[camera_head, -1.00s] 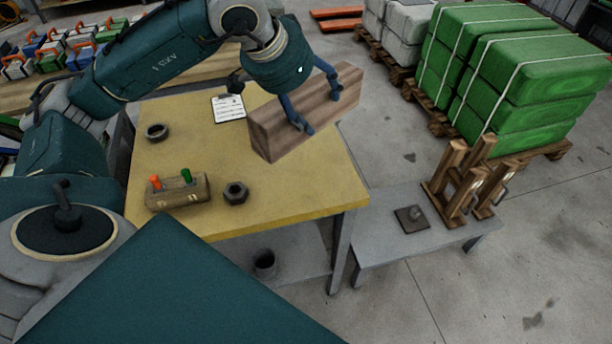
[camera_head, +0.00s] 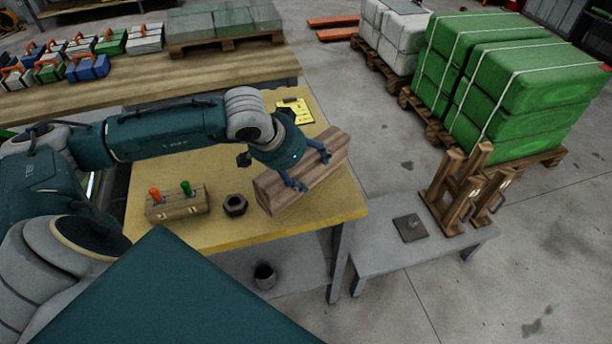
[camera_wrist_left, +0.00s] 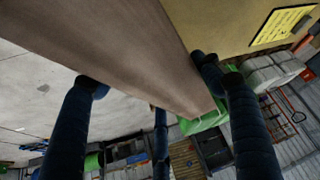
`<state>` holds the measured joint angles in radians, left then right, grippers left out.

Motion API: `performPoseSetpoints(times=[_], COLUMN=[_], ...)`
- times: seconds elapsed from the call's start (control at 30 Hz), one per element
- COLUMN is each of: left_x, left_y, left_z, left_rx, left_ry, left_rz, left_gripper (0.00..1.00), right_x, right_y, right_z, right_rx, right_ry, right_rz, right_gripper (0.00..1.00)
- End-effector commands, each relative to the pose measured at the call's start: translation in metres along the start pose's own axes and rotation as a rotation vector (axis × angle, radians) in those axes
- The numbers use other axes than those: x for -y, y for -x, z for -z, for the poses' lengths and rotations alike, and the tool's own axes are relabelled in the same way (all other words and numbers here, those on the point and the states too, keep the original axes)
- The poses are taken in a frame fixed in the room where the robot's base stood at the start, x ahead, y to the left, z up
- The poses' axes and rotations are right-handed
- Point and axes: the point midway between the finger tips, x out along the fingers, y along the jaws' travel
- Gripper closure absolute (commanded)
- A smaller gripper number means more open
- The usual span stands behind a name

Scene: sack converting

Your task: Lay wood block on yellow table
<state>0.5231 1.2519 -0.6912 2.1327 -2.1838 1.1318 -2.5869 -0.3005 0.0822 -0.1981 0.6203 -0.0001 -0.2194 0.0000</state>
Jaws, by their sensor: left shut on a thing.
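The wood block (camera_head: 318,172) is a long brown beam over the right part of the yellow table (camera_head: 240,232). My left gripper (camera_head: 309,168) is shut on it, with fingers on both long sides. In the left wrist view the block (camera_wrist_left: 125,50) runs between the dark blue fingers (camera_wrist_left: 155,75). In the head view the block is low at the tabletop, set at a slant. I cannot tell whether its underside touches the table. My right gripper is not in view.
A control box (camera_head: 177,206) with orange and green knobs and a dark nut (camera_head: 235,205) lie left of the block. A yellow sheet (camera_head: 294,110) lies behind it. A grey low bench (camera_head: 375,240) with a wooden stand (camera_head: 462,188) is at right.

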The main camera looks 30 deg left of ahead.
Motion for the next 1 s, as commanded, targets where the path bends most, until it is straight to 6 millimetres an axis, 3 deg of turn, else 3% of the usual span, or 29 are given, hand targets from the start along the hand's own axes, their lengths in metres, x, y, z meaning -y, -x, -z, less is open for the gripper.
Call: performPoseSetpoints(times=[0.3, 0.7, 0.73, 0.83, 1.0], left_x=[-0.001, -0.001, -0.001, -0.001, -0.001], left_y=[-0.031, -0.036, -0.036, -0.036, -0.036], left_z=[-0.018, -0.021, -0.023, -0.023, -0.023], left_rx=[-0.003, -0.005, 0.002, 0.002, 0.002], left_ry=[0.0, -0.001, 0.0, 0.0, 0.0], left_rz=[0.0, 0.001, 0.0, 0.0, 0.0], left_gripper=[0.9, 0.9, 0.29, 0.12, 0.12], right_x=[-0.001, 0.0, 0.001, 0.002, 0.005], right_y=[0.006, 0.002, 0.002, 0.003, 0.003], right_z=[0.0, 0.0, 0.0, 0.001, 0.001], right_rx=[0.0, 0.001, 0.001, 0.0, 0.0], right_ry=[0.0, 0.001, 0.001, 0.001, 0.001], right_rz=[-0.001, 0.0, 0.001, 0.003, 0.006], right_gripper=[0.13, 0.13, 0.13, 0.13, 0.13])
